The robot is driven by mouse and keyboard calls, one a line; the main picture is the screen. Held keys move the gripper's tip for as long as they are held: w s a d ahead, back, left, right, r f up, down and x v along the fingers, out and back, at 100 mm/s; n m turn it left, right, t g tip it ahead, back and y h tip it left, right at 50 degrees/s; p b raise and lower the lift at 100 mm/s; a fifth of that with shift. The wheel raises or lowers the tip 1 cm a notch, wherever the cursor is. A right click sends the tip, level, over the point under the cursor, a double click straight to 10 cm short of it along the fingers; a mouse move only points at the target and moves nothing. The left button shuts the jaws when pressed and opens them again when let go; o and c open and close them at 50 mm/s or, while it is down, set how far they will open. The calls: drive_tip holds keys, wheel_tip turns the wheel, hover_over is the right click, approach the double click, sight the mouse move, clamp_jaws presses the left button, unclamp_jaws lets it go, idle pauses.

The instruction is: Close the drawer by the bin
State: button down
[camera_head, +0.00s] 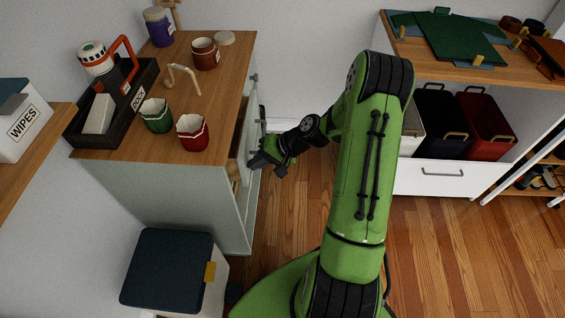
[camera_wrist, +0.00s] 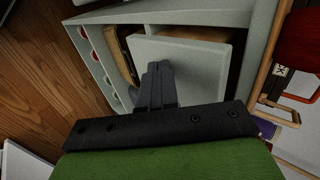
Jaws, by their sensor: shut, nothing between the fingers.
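A white drawer front (camera_head: 252,184) stands out from the right face of a pale cabinet (camera_head: 165,205) with a wooden top. In the wrist view the drawer front (camera_wrist: 195,60) is a plain white panel, with the drawer's wooden side (camera_wrist: 118,48) showing behind it, so the drawer is partly open. My gripper (camera_head: 266,164) is at this drawer's outer side. Its dark fingers (camera_wrist: 156,82) are shut and empty, overlapping the panel; I cannot tell whether they touch it. A white bin (camera_head: 215,290) with a navy lid and yellow tab stands at the cabinet's near end.
The cabinet top holds a dark caddy (camera_head: 135,105), a green cup (camera_head: 156,115), a red cup (camera_head: 192,132) and jars. A shelf unit (camera_head: 440,180) with fabric boxes stands at right. Wooden floor (camera_head: 300,205) lies clear between the two units.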

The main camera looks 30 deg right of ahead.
sight(246, 158)
drive_tip(key=w+a, duration=0.1)
drive_tip(key=a, duration=0.1)
drive_tip(key=w+a, duration=0.1)
drive_tip(key=a, duration=0.1)
drive_tip(key=shift+w, duration=0.35)
drive_tip(key=shift+w+a, duration=0.15)
drive_tip(key=shift+a, duration=0.1)
drive_tip(key=shift+r, duration=0.1)
